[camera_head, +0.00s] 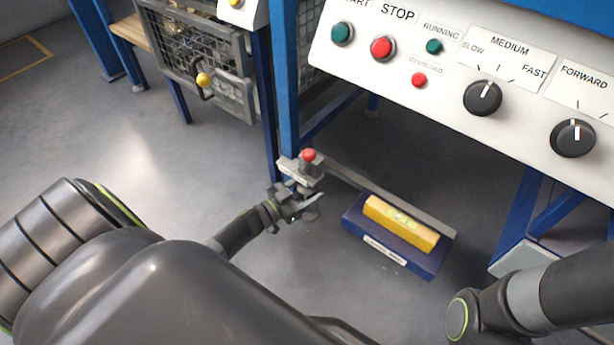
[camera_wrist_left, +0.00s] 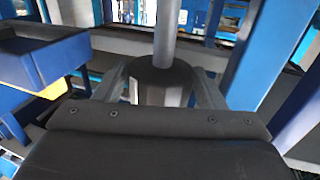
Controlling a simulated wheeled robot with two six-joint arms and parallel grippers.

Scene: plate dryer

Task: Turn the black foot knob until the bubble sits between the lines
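The black foot knob (camera_wrist_left: 162,84) shows in the left wrist view below a grey vertical rod (camera_wrist_left: 167,30). In the head view it is mostly hidden by my left gripper (camera_head: 303,205), which is low at the machine's foot under a red-topped part (camera_head: 309,156). In the left wrist view my left gripper's fingers (camera_wrist_left: 160,80) stand on either side of the knob. I cannot tell whether they touch it. A yellow spirit level (camera_head: 418,231) lies on a blue block (camera_head: 352,218); its bubble and lines are too small to read. My right gripper is out of view.
A white control panel (camera_head: 350,70) with buttons and black dials overhangs at the upper right. A blue machine leg (camera_head: 284,90) rises behind my left gripper. A mesh guard (camera_head: 190,50) stands at the upper left. The grey floor (camera_head: 130,160) is clear to the left.

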